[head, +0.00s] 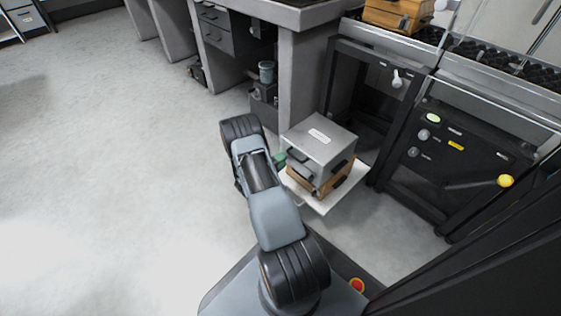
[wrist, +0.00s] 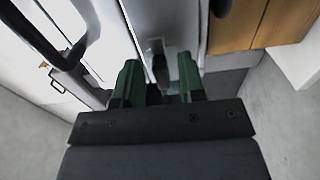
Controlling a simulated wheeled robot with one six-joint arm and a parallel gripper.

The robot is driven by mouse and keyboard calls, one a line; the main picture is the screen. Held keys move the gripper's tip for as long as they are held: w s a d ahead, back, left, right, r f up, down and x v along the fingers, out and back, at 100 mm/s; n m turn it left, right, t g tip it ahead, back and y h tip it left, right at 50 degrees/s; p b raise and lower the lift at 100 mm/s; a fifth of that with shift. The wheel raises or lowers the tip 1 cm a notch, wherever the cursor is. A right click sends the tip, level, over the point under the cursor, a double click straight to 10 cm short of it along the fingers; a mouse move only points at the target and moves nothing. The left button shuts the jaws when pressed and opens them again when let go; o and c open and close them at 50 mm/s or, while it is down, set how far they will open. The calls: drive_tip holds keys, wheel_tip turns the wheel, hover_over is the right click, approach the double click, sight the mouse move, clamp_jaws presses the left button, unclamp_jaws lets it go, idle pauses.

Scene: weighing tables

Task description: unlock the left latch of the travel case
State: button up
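The travel case (head: 320,143) has a grey metal lid with a label on top and a wooden lower part. It sits on a white board or shelf (head: 325,205). My gripper reaches the case's left end in the head view, where its green tip shows and the arm hides part of the front. In the wrist view my gripper (wrist: 158,75) is open, with its two green fingers apart. A metal latch (wrist: 160,70) with a dark part lies between them. I cannot tell whether either finger touches it. A black handle (wrist: 62,50) is left of the fingers.
Dark-framed cabinets (head: 440,160) with knobs and a yellow-ended lever stand to the right. A grey bench (head: 300,70) is behind the case. A second wooden case (head: 397,14) stands at the top right. The floor (head: 110,150) at left is clear.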

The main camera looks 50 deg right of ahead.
drive_tip(key=shift+w+a+p, duration=0.15)
drive_tip(key=shift+a+p, duration=0.55)
drive_tip(key=shift+a, duration=1.6)
drive_tip(key=shift+w+a+p, duration=0.15)
drive_tip(key=shift+a+p, duration=0.5)
drive_tip(key=shift+a, duration=1.65)
drive_tip(key=shift+w+a+p, duration=0.15)
drive_tip(key=shift+a+p, duration=0.55)
drive_tip(key=shift+a, duration=1.6)
